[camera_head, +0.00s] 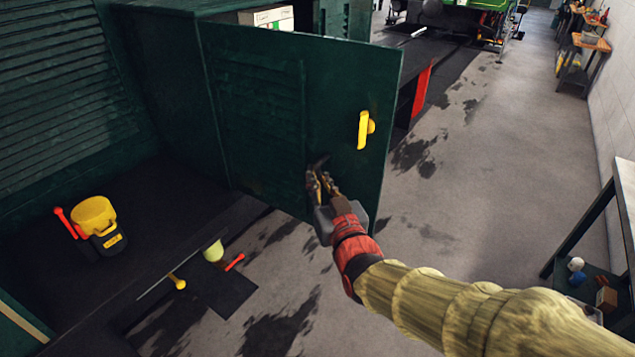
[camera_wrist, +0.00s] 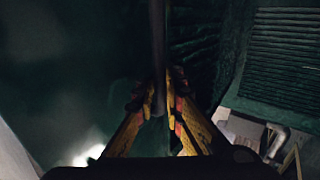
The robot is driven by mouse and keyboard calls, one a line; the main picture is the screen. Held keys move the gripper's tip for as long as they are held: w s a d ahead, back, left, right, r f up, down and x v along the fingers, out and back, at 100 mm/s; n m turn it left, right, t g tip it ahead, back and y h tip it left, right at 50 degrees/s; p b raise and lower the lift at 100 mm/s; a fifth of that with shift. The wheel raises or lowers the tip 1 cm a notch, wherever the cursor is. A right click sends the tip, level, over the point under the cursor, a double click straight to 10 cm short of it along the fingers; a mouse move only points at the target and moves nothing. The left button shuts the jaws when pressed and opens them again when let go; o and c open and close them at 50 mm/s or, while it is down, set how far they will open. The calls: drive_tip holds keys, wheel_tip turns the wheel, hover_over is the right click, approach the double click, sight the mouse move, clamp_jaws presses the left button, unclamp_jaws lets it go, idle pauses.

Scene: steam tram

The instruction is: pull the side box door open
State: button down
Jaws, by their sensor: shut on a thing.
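The side box door (camera_head: 270,120) is a dark green panel with louvres on its left part, in the middle of the head view. It stands out at an angle to the green body wall on the left, its right edge free over the floor. A yellow handle (camera_head: 364,130) sits near that edge. My gripper (camera_head: 321,180) is at the lower middle of the door, below and left of the yellow handle. In the wrist view its fingers (camera_wrist: 160,108) are shut on a dark upright bar (camera_wrist: 157,50), which looks like a door handle. The bar's ends are unclear.
A yellow and black container (camera_head: 96,222) with a red handle stands on the dark ledge at left. A pale green cup (camera_head: 213,251) and small tools lie below it. A shelf bench (camera_head: 600,245) stands at right. Grey floor (camera_head: 470,190) between is clear.

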drive_tip(key=shift+s+a+f, duration=0.1)
drive_tip(key=shift+s+a, duration=0.15)
drive_tip(key=shift+s, duration=0.1)
drive_tip(key=c, duration=2.1)
unclamp_jaws()
drive_tip(key=shift+s+d, duration=0.1)
drive_tip(key=shift+d, duration=0.05)
drive_tip(key=shift+o, duration=0.9)
drive_tip(key=v, duration=1.2)
